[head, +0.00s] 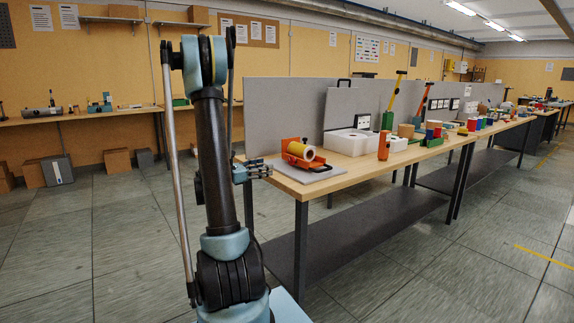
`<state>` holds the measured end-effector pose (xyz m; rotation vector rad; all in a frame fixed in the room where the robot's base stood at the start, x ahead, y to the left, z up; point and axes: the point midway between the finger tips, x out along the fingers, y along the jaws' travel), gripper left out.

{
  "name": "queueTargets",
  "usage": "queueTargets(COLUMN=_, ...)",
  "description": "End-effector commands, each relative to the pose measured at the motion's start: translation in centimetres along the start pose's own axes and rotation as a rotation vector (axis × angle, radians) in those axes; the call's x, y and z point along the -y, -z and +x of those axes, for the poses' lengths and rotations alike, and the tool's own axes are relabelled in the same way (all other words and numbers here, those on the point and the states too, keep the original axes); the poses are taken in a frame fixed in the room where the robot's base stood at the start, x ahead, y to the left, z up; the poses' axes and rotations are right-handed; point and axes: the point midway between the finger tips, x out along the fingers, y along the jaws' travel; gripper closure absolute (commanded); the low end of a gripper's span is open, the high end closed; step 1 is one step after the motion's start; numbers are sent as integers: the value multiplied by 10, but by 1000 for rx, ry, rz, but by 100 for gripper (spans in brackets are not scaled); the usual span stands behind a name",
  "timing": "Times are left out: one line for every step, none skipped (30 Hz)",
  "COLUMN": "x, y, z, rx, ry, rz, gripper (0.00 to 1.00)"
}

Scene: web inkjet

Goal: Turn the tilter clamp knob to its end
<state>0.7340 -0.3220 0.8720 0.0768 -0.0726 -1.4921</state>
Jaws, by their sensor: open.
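My gripper (266,169) is small in the head view, at the near left end of the long wooden table. It points right and is open, with nothing seen between its fingers. The gripper appears apart from the orange device.
The table (340,173) runs away to the right. A white box (348,143), an orange block (384,145) and several coloured items stand farther along it. A grey panel (280,112) stands behind the table. The floor (440,265) in front is clear.

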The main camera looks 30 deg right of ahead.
Motion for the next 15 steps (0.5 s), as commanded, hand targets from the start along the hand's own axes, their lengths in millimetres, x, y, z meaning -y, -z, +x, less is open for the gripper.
queueTargets(x=0, y=0, z=9, rx=0, ry=2, rz=0, gripper=45)
queueTargets(x=1, y=0, z=14, rx=0, ry=4, rz=0, gripper=45)
queueTargets(x=1, y=0, z=19, rx=0, ry=3, rz=0, gripper=45)
queueTargets(x=1, y=0, z=24, rx=0, ry=2, rz=0, gripper=45)
queueTargets(x=1, y=0, z=29, rx=0, ry=4, rz=1, gripper=45)
queueTargets(x=1, y=0, z=35, rx=0, ry=3, rz=1, gripper=45)
queueTargets(x=0, y=0, z=39, rx=0, ry=2, rz=1, gripper=45)
queueTargets(x=1, y=0, z=44, rx=0, ry=3, rz=1, gripper=45)
queueTargets(x=1, y=0, z=50, rx=0, ry=3, rz=1, gripper=45)
queueTargets(x=1, y=0, z=54, rx=-1, ry=2, rz=1, gripper=45)
queueTargets(x=1, y=0, z=60, rx=0, ry=3, rz=1, gripper=45)
queueTargets(x=1, y=0, z=66, rx=-1, ry=3, rz=1, gripper=45)
queueTargets(x=1, y=0, z=71, rx=-1, ry=2, rz=1, gripper=45)
queueTargets(x=1, y=0, z=76, rx=-1, ry=3, rz=1, gripper=45)
queueTargets(x=1, y=0, z=82, rx=-1, ry=3, rz=1, gripper=45)
